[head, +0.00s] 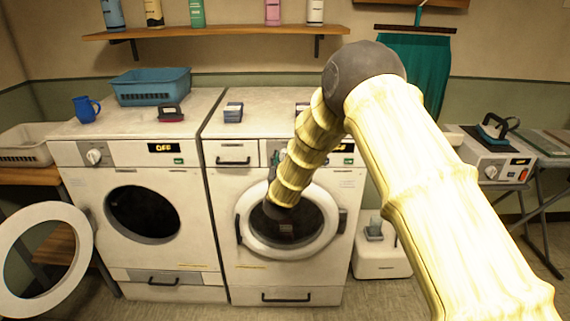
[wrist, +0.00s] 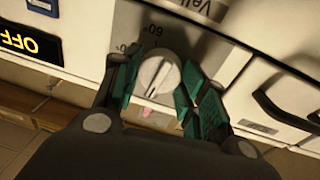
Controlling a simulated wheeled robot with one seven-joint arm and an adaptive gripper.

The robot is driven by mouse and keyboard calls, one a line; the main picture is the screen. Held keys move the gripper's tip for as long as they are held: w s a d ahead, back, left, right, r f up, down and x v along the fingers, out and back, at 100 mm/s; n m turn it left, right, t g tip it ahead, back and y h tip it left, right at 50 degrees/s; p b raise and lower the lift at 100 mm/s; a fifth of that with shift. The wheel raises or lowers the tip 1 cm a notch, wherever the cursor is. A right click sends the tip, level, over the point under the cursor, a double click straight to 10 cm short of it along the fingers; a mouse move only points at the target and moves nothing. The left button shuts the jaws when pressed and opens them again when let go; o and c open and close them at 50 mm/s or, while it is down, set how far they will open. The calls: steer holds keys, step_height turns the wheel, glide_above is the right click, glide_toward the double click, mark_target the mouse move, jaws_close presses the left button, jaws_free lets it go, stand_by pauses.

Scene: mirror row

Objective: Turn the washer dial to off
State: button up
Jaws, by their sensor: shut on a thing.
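The washer (head: 330,270) is the right-hand machine, with its round door closed. Its dial is hidden behind my arm in the head view. In the wrist view the white dial (wrist: 157,74) sits between the green-padded fingers of my gripper (wrist: 162,76), which is shut on it. The dial's dark pointer line points to the lower edge of that picture, towards a small pink mark. A "60°" label is on the panel on the opposite side. The washer's display (wrist: 32,44) reads OFF, upside down in this view.
A second machine (head: 180,262) stands at the left with its door (head: 80,215) swung open. A blue basket (head: 150,86) and a mug (head: 86,109) are on top of it. The washer's drawer handle (wrist: 285,105) is beside my gripper. A shelf (head: 220,33) hangs above.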

steer(key=shift+n+b, duration=0.3)
steer(key=shift+n, duration=0.6)
steer(key=o, duration=1)
steer(key=shift+o, duration=0.2)
steer(key=s+f, duration=0.1)
steer(key=s, duration=1.1)
steer(key=shift+a, duration=0.4)
steer(key=shift+f, duration=0.15)
